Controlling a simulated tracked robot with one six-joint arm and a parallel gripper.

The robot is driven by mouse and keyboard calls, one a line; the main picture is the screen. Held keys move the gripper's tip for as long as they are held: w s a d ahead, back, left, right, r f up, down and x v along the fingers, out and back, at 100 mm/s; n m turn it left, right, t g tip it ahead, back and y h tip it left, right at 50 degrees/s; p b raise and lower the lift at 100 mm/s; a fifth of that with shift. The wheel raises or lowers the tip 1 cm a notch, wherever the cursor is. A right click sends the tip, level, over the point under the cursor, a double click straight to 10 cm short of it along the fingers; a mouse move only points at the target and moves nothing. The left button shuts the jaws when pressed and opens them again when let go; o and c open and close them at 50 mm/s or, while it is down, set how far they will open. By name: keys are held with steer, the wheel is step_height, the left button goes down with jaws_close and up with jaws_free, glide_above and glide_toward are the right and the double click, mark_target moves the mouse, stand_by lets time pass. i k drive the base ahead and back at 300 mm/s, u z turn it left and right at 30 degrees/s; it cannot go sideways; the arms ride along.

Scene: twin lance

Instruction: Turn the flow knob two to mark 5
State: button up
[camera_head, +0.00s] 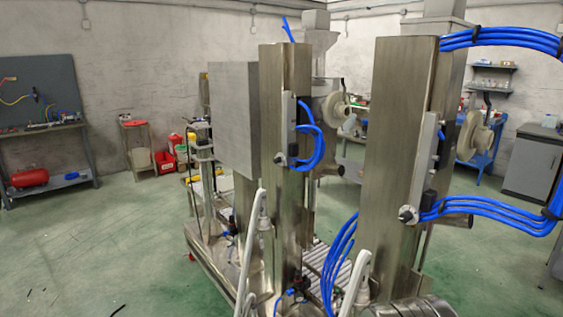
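Two small round knobs show on the twin-column steel machine. The other knob (280,159) is smaller in view and sits on the left steel column (272,110). I cannot tell which is numbered two. The marks and the pointer settings are too small to read. My gripper is not in view.
Blue hoses (490,205) loop out from the right column, and more hang between the columns (340,255). White angled bars (250,245) stand in front of the machine. A workbench (45,132) is at the far left. Green floor (110,235) is mostly clear at left.

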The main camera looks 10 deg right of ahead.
mark_target(277, 160)
steer(key=z, duration=0.05)
steer(key=k, duration=0.65)
steer(key=u, duration=0.2)
steer(key=i, duration=0.6)
steer(key=u, duration=0.6)
steer(key=i, duration=0.7)
steer(key=u, duration=0.75)
steer(key=i, duration=0.95)
steer(key=u, duration=0.3)
